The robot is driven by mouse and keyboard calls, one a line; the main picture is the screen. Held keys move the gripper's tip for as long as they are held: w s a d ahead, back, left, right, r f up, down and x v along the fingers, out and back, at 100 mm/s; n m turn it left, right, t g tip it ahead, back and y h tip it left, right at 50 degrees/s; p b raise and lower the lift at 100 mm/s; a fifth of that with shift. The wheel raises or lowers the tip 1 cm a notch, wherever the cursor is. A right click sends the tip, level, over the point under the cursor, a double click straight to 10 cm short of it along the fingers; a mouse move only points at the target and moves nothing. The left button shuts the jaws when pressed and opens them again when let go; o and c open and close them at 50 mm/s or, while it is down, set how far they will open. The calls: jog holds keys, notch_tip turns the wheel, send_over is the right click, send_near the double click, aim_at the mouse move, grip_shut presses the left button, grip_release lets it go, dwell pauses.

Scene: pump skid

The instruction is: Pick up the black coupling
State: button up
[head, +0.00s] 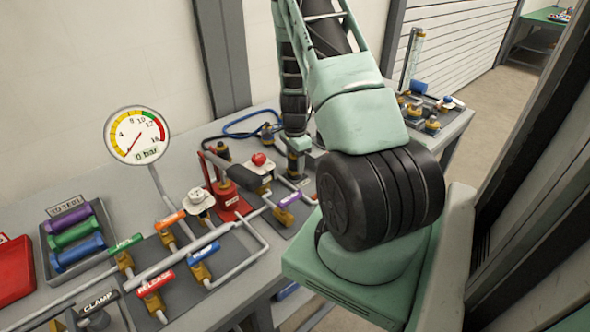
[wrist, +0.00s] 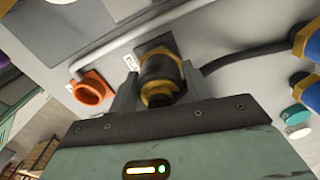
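The black coupling (wrist: 160,68), a dark cylinder with brass-yellow bands, stands between the two fingers of my gripper (wrist: 160,88) in the wrist view. Its far end meets a dark square plate on the grey surface; I see no clear gap there. One finger is at each side, very close to it. I cannot tell whether they press on it. In the head view my gripper (head: 298,152) is low over the bench, and my arm hides much of what is around it.
An orange ring fitting (wrist: 92,90) is left of the coupling in the wrist view, with a dark hose (wrist: 235,60) and blue-yellow fittings (wrist: 308,45) at right.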

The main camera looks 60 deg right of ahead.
jog(key=c, duration=0.6)
jog(key=shift+r, duration=0.15)
notch_tip(320, 180, up, 10)
jog(key=shift+f+b, duration=0.1)
jog(key=shift+b, duration=0.85)
